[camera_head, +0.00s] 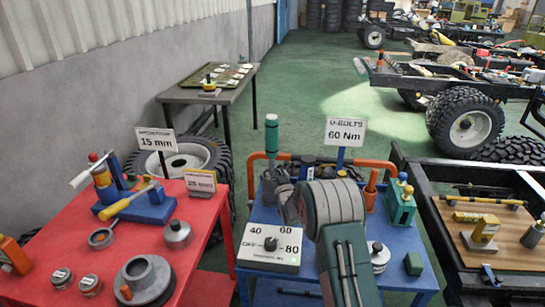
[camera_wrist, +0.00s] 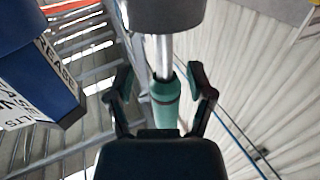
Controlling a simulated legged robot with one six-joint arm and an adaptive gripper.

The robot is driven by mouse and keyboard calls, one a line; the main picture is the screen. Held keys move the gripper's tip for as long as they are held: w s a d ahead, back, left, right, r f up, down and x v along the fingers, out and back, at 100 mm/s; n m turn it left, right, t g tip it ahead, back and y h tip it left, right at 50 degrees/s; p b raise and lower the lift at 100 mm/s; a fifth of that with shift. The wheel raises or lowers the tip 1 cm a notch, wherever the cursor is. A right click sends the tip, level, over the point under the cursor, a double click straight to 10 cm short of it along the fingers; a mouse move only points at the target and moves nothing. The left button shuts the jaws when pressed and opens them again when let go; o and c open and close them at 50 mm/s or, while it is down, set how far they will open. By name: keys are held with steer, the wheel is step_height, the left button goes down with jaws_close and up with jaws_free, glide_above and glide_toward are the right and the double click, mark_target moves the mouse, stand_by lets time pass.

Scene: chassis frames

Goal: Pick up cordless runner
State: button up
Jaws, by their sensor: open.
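My gripper (camera_wrist: 164,82) is open in the wrist view, with its two dark fingers spread apart. A green cylinder (camera_wrist: 165,104) on a shiny shaft lies between the fingers; I cannot tell which tool it is or whether a finger touches it. In the head view my arm hides the gripper and part of the blue table (camera_head: 400,272). A dark tool (camera_head: 308,163) with blue parts lies partly hidden behind the arm; it may be the cordless runner, but I cannot tell. A green-handled tool (camera_head: 272,135) stands upright left of it.
An orange rail (camera_head: 262,156) borders the back of the blue table. A dial box (camera_head: 270,246), a sign (camera_head: 345,131) and a green block (camera_head: 413,264) stand around my arm. A red table (camera_head: 60,222) is at left, a dark frame with a wooden board (camera_head: 517,258) at right.

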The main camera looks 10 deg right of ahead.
mark_target(272, 167)
steer(key=shift+w+a, duration=0.2)
steer(key=shift+w, duration=0.3)
steer(key=shift+w+a, duration=0.15)
steer(key=shift+w, duration=1)
steer(key=shift+w+a, duration=0.1)
steer(key=shift+w, duration=1)
jaws_close()
steer(key=shift+r, duration=0.15)
